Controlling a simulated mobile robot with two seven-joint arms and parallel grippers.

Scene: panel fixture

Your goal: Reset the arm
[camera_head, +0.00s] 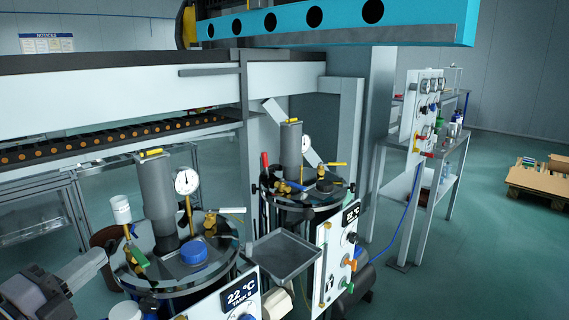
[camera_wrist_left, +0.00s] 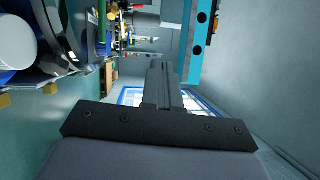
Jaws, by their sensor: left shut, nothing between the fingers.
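My left gripper (camera_head: 97,260) comes in at the lower left of the head view. Its fingers are closed together, with nothing held. It appears left of the nearer tank (camera_head: 185,275) in the picture; I cannot tell its exact distance from it. In the left wrist view the shut fingers (camera_wrist_left: 160,70) point away from the dark gripper body, turned sideways. My right gripper is not in view.
The nearer tank carries a blue cap (camera_head: 193,252), a gauge (camera_head: 186,182) and a white-topped fitting (camera_head: 121,210). A second tank (camera_head: 300,190) stands behind, with a grey tray (camera_head: 284,255) near it. A blue beam (camera_head: 340,22) crosses above.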

